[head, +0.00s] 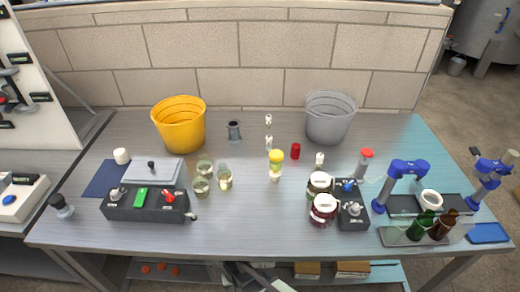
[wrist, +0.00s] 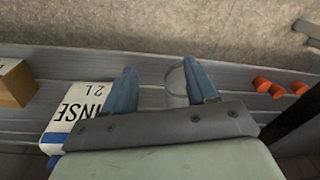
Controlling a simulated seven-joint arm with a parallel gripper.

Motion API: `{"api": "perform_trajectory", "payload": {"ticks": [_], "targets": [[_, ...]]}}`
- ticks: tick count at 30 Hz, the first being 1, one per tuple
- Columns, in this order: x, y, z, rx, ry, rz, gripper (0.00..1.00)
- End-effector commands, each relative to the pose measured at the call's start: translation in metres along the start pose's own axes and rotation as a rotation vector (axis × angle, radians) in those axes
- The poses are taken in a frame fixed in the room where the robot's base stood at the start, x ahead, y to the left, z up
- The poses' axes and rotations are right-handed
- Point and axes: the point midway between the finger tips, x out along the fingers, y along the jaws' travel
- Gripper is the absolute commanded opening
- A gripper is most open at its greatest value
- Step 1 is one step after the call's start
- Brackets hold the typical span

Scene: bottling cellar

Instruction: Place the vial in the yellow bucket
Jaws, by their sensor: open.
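The yellow bucket (head: 180,128) stands upright at the back left of the bench, and its inside looks empty. I cannot tell for sure which thing is the vial. A slim clear container with a red cap (head: 366,155) stands upright on the right of the bench, behind the blue clamp. Small pale-topped pieces also stand near the middle, one in front of the other (head: 268,121), too small to make out. My gripper (wrist: 159,70) is open and empty, its blue fingers apart above the lower shelf. No vial shows in the wrist view.
A grey bucket (head: 331,120) stands at the back right. A white carton (wrist: 72,112) lies under my gripper. The front middle is clear.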

Motion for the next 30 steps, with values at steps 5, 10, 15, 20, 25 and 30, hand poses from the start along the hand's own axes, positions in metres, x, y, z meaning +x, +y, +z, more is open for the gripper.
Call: {"api": "perform_trajectory", "payload": {"ticks": [5,10,15,20,25,30], "targets": [[-0.01,0.068,0.046,0.077,-0.109,0.043,0.57],[-0.025,0.116,0.092,0.136,-0.223,0.061,0.57],[-0.043,0.154,0.142,0.194,-0.34,0.061,0.57],[-0.063,0.179,0.189,0.247,-0.449,0.045,0.57],[-0.086,0.196,0.235,0.299,-0.554,0.016,0.57],[-0.101,0.202,0.266,0.333,-0.625,-0.013,0.57]]}}
